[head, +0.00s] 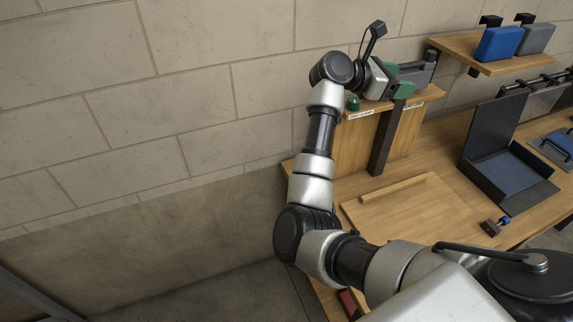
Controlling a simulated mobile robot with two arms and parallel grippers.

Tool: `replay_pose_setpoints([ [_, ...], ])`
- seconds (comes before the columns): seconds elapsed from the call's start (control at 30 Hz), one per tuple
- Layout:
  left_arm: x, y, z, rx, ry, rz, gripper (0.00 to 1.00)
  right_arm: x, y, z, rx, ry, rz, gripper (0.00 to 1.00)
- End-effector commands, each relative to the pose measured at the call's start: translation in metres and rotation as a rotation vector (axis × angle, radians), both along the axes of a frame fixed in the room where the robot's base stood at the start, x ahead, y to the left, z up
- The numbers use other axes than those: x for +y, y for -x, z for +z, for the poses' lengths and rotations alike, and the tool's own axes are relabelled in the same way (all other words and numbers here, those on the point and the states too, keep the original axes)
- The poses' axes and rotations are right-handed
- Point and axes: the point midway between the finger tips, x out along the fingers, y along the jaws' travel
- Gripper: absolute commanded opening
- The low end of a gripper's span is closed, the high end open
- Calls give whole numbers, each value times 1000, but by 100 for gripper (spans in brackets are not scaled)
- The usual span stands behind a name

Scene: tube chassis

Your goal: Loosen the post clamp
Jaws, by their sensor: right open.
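My right arm rises from the bottom right, and my right gripper (410,77) is at the wooden shelf behind the bench. It is open, with green parts on its two fingers. A dark upright post (384,142) stands in front of a wooden panel below the gripper. I cannot clearly make out the post clamp; the area at the top of the post is partly covered by my gripper. A green rounded knob (353,103) sits on the shelf's left end, left of the gripper. Whether the gripper touches anything is unclear. My left gripper is not in view.
A wooden board (415,215) lies on the bench (455,140). To its right are a small dark piece with a blue end (495,226) and a dark open box with blue lining (505,170). A blue block (499,43) is on the upper shelf. The block wall is behind.

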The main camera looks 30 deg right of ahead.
Motion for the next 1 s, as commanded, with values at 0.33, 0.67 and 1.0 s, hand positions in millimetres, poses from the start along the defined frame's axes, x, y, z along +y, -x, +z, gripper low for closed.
replay_pose_setpoints([
  [0.33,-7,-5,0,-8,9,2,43,8,1,37,339,442,173,64],
  [0.67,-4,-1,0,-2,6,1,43,54,-17,53,715,833,341,64],
  [1.0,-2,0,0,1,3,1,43,116,-36,36,1093,1171,496,64],
])
